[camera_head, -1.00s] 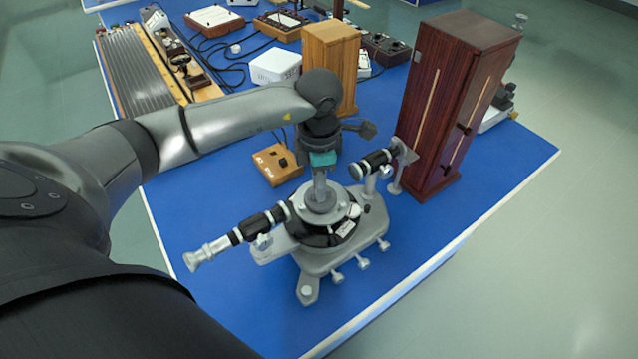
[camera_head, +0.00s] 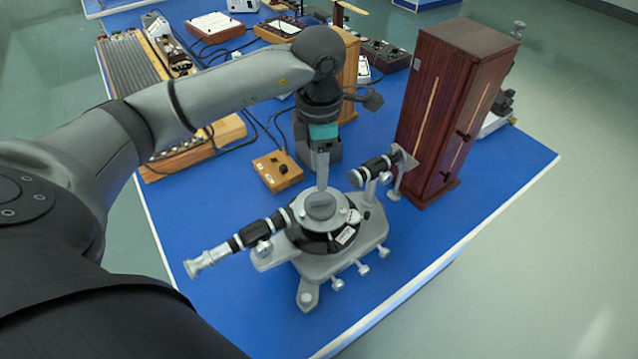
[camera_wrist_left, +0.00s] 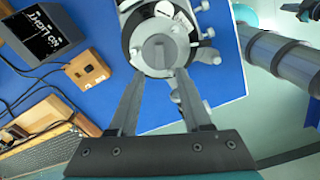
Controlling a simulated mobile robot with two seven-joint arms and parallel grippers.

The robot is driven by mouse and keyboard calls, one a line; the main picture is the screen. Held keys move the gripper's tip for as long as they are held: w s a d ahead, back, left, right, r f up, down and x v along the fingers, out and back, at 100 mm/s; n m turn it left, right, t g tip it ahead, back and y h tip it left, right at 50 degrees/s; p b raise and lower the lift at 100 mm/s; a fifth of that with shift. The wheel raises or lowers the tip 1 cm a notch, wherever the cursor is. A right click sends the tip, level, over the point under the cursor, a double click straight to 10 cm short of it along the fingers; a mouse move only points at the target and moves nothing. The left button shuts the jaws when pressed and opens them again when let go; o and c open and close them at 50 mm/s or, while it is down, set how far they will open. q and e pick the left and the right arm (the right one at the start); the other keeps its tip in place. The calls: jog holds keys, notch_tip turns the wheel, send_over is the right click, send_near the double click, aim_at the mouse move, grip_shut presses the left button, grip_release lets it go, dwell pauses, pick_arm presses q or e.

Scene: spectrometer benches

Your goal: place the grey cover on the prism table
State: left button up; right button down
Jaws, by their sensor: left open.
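The grey cover (camera_head: 320,207) is a small dark grey disc. It sits on the round prism table (camera_head: 340,201) in the middle of the spectrometer (camera_head: 330,262). In the left wrist view the cover (camera_wrist_left: 158,54) shows a raised ridge across its top and looks roughly centred on the paler table. My left gripper (camera_head: 322,187) points down above the cover. In the left wrist view its two fingers (camera_wrist_left: 161,74) are spread and empty, on the near side of the cover. The exact height gap is hard to tell.
The spectrometer's two tubes (camera_head: 240,238) (camera_head: 372,170) stick out left and right of the table. A tall dark red cabinet (camera_head: 440,120) stands close on the right. A small wooden box (camera_head: 277,170) lies behind left. The blue bench top is clear at front left.

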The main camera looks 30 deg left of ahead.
pick_arm(q)
notch_tip(320, 180, up, 5)
jog(key=shift+r, duration=0.1)
dwell(0.7)
